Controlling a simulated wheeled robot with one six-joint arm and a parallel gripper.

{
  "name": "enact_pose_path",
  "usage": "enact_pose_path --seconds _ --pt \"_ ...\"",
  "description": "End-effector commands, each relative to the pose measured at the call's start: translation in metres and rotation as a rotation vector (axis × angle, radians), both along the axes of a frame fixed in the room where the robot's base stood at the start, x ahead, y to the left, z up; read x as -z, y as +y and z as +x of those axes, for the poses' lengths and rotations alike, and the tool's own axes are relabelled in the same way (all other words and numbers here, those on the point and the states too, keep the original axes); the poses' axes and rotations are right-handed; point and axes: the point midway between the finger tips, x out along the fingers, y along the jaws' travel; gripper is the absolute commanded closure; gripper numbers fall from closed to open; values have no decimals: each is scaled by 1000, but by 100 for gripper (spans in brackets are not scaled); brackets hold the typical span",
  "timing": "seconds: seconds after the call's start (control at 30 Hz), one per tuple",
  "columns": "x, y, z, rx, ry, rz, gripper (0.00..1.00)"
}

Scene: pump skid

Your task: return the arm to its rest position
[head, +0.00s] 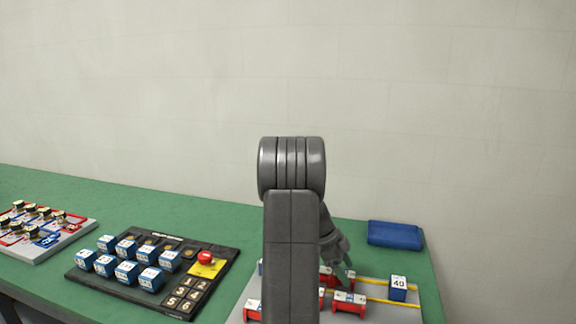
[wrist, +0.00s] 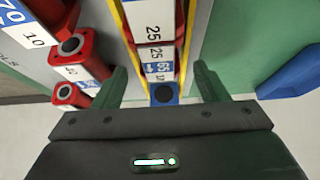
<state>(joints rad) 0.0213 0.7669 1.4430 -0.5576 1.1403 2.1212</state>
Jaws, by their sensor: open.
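My arm (head: 292,245) stands upright in the middle of the head view, bent at a rounded joint, and hides part of the table behind it. My gripper (head: 344,272) shows partly to the right of it, low over a grey board with red and blue-white blocks. In the wrist view my gripper (wrist: 162,82) is open, its two dark green fingers spread apart. A row of white-labelled blocks (wrist: 155,45) between yellow rails and a small blue piece with a dark round spot (wrist: 164,94) lie in line with the gap; I cannot tell whether the fingers touch anything.
The grey board (head: 405,314) holds a blue block labelled 40 (head: 398,288) and red holders (head: 348,303). A folded blue cloth (head: 395,235) lies behind it. Left are a black panel (head: 222,258) with blue blocks and a red button (head: 205,257), and a white tray (head: 80,234). The wall behind is bare.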

Motion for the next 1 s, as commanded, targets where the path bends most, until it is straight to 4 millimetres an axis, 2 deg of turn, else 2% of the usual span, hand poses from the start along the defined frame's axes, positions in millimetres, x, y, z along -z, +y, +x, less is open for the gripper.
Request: enact_pose_path --seconds 0.2,0.57,0.73,0.87,1.0 --pt "-14 0 0 1 2 0 33" --pt "-15 0 -1 1 3 1 33" --pt "-3 0 -1 1 5 1 33" --pt "17 0 -1 0 7 0 33" --pt "-7 15 5 -1 -4 0 33"
